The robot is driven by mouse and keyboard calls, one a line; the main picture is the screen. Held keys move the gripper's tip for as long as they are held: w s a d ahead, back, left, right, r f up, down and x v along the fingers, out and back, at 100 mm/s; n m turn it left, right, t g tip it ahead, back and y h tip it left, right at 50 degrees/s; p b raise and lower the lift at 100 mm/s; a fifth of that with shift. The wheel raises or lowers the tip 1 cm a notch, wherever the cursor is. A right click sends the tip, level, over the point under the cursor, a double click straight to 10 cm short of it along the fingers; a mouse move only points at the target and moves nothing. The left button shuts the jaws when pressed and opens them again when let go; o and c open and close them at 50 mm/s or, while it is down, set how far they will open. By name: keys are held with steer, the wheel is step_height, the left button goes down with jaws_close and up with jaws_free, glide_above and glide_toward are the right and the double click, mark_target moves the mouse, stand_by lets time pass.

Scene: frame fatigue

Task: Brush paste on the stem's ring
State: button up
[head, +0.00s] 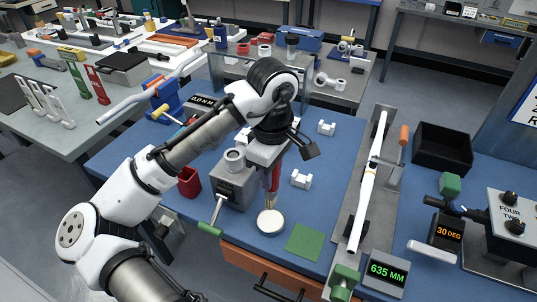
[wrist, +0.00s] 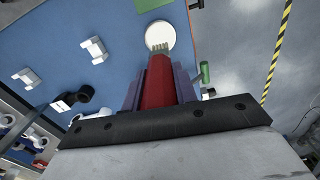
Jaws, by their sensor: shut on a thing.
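My gripper (head: 268,172) is shut on a red brush (head: 272,180) and points it down over the blue bench. In the wrist view the red brush (wrist: 158,82) sits between the two fingers, its pale bristles toward a round white tin (wrist: 161,36). The tin (head: 271,223) stands on the bench just below the brush in the head view. The bristles overlap the tin in the wrist view; I cannot tell whether they touch it. A pale ring (head: 234,155), possibly the stem's ring, sits on top of a grey block (head: 232,188) left of my gripper.
A green-handled lever (head: 210,227) projects from the grey block. A red cup (head: 188,182) stands to its left. A green pad (head: 304,242) lies right of the tin, with white V-blocks (head: 301,179) behind. A long rail with a white tube (head: 367,190) lies further right.

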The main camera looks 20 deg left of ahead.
mark_target(271, 193)
steer(key=shift+f+b, duration=3.05)
steer(key=shift+b, duration=0.25)
steer(key=shift+s+f, duration=0.1)
steer(key=shift+f, duration=0.45)
steer(key=shift+r, duration=0.15)
step_height(271, 193, up, 7)
steer(key=p, duration=0.8)
stand_by(0.9)
